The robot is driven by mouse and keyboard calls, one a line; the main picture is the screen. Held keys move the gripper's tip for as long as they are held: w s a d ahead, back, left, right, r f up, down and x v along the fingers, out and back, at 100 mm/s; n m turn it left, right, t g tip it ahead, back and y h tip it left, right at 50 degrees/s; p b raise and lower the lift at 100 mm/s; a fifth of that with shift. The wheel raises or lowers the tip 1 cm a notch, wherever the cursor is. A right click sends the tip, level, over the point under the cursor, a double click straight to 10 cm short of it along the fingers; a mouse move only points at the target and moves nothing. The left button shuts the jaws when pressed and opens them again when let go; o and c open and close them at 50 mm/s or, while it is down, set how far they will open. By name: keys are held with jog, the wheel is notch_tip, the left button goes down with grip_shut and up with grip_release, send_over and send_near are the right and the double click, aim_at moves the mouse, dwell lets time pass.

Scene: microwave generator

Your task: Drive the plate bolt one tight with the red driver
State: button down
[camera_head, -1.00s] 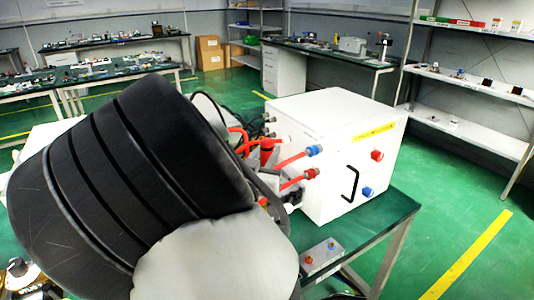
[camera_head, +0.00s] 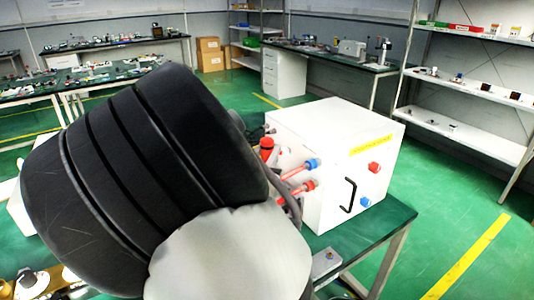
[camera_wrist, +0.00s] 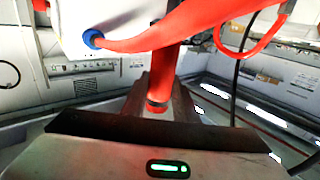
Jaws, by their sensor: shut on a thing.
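The red driver (camera_wrist: 161,72) stands between the fingers of my gripper (camera_wrist: 158,98) in the wrist view, and my gripper is shut on it. A red shaft with a dark top, likely the same driver (camera_head: 267,147), shows in the head view beside the white generator box (camera_head: 340,140). My large dark arm link hides most of the gripper in the head view. The plate bolt cannot be made out in either view, and I cannot tell whether the driver's tip touches it.
Red leads with blue and red plugs (camera_head: 307,165) stick out of the box's near side. In the wrist view a thick red lead (camera_wrist: 185,28) passes close over the driver. A small grey box (camera_head: 325,262) sits on the green table (camera_head: 378,232) in front.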

aim_at(268, 139)
jog(key=shift+r+p, duration=1.8)
jog(key=shift+r, duration=0.5)
